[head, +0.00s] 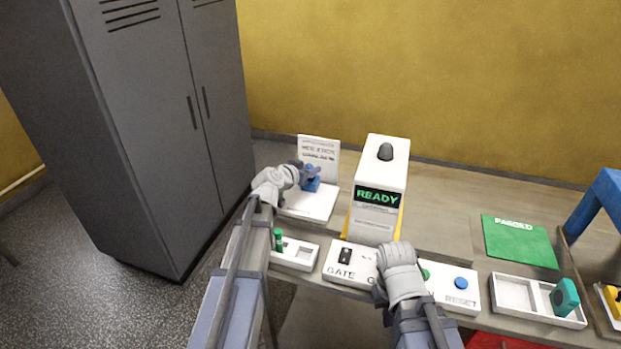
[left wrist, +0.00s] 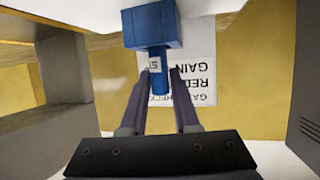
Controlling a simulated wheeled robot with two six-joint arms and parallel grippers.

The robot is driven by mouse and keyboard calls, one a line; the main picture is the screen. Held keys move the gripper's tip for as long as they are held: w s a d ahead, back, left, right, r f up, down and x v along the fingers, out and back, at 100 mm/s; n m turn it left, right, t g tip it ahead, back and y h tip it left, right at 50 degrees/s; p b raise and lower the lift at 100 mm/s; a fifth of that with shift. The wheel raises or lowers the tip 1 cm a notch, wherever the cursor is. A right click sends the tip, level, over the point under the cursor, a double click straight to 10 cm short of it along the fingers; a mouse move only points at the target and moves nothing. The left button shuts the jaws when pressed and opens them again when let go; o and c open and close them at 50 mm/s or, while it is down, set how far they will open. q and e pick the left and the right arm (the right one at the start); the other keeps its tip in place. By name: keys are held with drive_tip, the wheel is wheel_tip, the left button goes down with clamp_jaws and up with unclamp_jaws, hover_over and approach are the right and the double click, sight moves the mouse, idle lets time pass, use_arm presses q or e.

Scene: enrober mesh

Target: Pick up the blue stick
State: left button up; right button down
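The blue stick (left wrist: 159,82) shows in the left wrist view with a small white label on it, joined to or set in a blue block (left wrist: 152,25). My left gripper (left wrist: 159,72) is open, with one dark finger on each side of the stick and narrow gaps that are hard to judge. In the head view my left gripper (head: 310,170) is at the blue piece (head: 312,184) on a white stand and partly covers it. The end of my right arm (head: 398,262) is over the front panel; its fingers are hidden.
A white machine (head: 380,190) reading READY stands right of the stand (head: 308,205). In front are a small tray with a green piece (head: 278,240), the GATE panel (head: 345,262) and a blue button (head: 461,283). A green mat (head: 519,242) and a divided tray (head: 515,293) lie at right.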

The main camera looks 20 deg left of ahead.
use_arm(q)
clamp_jaws()
drive_tip(key=shift+r, duration=0.15)
wheel_tip(320, 180, up, 10)
drive_tip(key=p, duration=1)
